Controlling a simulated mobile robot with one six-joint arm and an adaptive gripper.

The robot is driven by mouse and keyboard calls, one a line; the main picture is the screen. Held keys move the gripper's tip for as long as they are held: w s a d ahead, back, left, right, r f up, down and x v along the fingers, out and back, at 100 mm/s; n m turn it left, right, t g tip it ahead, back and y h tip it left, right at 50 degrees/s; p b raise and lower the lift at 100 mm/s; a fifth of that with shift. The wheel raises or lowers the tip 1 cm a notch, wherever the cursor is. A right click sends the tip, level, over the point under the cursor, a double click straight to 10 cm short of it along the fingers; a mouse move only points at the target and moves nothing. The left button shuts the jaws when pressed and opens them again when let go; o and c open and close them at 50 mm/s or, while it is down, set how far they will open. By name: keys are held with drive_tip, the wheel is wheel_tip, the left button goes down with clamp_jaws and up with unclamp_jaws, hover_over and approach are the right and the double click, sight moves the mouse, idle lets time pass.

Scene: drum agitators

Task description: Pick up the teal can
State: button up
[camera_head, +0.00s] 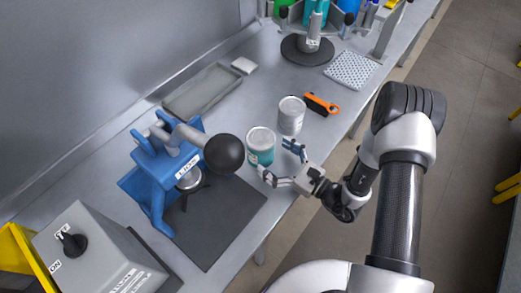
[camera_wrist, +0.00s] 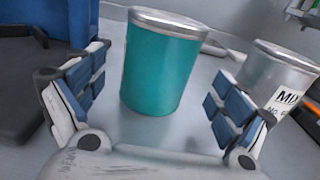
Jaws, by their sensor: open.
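The teal can (camera_head: 261,147) stands upright on the grey bench, with a silver lid and a pale label on its side. In the wrist view the teal can (camera_wrist: 160,65) is upright ahead of my gripper, between the lines of its two fingers. My gripper (camera_head: 279,162) is open and low over the bench edge, just to the right of the can. In the wrist view both blue-padded fingers (camera_wrist: 152,98) are spread with a gap on each side of the can. The can's far side is hidden.
A white-grey can (camera_head: 291,116) stands close behind the teal can; it shows at the right in the wrist view (camera_wrist: 272,78). A blue press (camera_head: 165,170) with a black ball handle stands left on a dark mat (camera_head: 222,225). An orange-handled tool (camera_head: 321,104) lies behind.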

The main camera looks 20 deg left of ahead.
sight(260, 147)
drive_tip(key=b+x, duration=0.1)
drive_tip(key=x, duration=0.4)
drive_tip(key=shift+s+a+r, duration=0.1)
drive_tip(key=shift+a+r, duration=0.05)
drive_tip(key=c, duration=1.5)
